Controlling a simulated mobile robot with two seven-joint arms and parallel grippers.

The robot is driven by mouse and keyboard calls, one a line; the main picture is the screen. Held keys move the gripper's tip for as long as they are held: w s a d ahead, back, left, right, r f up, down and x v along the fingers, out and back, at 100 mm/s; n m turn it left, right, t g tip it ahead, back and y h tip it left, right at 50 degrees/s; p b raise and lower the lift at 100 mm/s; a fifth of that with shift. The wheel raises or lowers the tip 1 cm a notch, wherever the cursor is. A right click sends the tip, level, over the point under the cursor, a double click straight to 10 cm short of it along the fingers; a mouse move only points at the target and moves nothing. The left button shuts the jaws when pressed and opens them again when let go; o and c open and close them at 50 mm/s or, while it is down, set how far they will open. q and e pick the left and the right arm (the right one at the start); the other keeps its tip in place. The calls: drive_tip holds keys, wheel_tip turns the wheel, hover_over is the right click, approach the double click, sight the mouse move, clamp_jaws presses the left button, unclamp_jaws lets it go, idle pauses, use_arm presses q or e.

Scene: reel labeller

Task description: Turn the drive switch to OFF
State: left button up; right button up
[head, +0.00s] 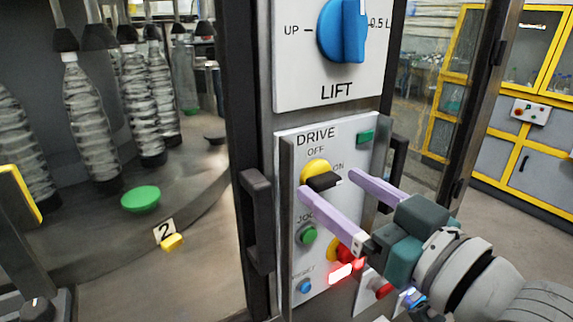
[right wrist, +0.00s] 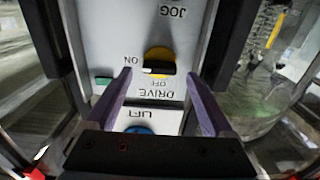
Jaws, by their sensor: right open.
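The drive switch (head: 318,172) is a yellow round knob with a black handle on the white DRIVE panel (head: 350,144). The handle lies roughly sideways, its white tip toward the ON mark; OFF is printed above the knob. In the right wrist view, which shows the panel upside down, the switch (right wrist: 159,60) has its white tip at the ON side. My right gripper (head: 329,183) is open, its two lilac fingers in front of the panel, either side of the handle. In the wrist view the gripper (right wrist: 157,78) frames the switch, seemingly without touching. My left gripper is not in view.
The blue LIFT knob (head: 343,30) is above. A green JOG button (head: 307,235), a blue RESET button (head: 304,286) and a partly hidden red-and-yellow button (head: 339,252) are below. Black handles flank the panel, one at left (head: 257,220). Bottles (head: 88,120) hang at left.

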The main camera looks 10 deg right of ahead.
drive_tip(key=shift+x, duration=0.95)
drive_tip(key=shift+d, duration=0.1)
drive_tip(key=c, duration=1.4)
